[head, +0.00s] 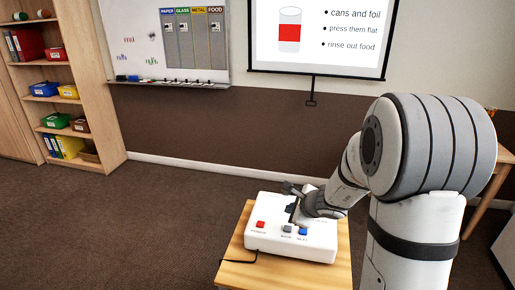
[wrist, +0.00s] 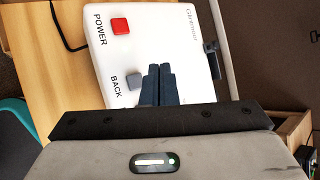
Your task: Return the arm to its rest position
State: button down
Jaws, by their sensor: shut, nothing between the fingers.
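My gripper (head: 292,209) is at the end of my arm, over the white control box (head: 262,240) on a small wooden table. In the wrist view its two dark fingers (wrist: 159,70) lie together over the box, with nothing between them. The fingertips are near the grey BACK button (wrist: 137,82). I cannot tell whether they touch the box top. The red POWER button (wrist: 120,26) is farther from the fingers. The blue NEXT button (head: 303,231) shows in the head view and is hidden in the wrist view. My arm is bent and reaches down from the right.
The wooden table (head: 237,273) holds the box, and a black cable (head: 240,261) runs off its left side. A projector screen (head: 345,55) and whiteboard (head: 155,40) are on the far wall. A bookshelf (head: 100,98) stands at left. The carpet (head: 120,215) left of the table is clear.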

jog(key=s+a+r+n+g+y, duration=0.1)
jog(key=s+a+r+n+g, duration=0.1)
jog(key=s+a+r+n, duration=0.35)
jog(key=s+a+r+n+g, duration=0.1)
jog(key=s+a+r+n, duration=0.15)
jog(key=s+n, duration=0.6)
jog(key=s+d+r+n+g+h, duration=0.2)
jog(key=s+d+n+h, duration=0.2)
jog(key=s, duration=0.9)
jog(key=d+n, duration=0.3)
jog(key=n, duration=0.1)
jog(key=shift+s+d+h, duration=0.25)
jog(key=shift+d+h, duration=0.1)
jog(key=shift+h, duration=0.05)
dwell(1.1)
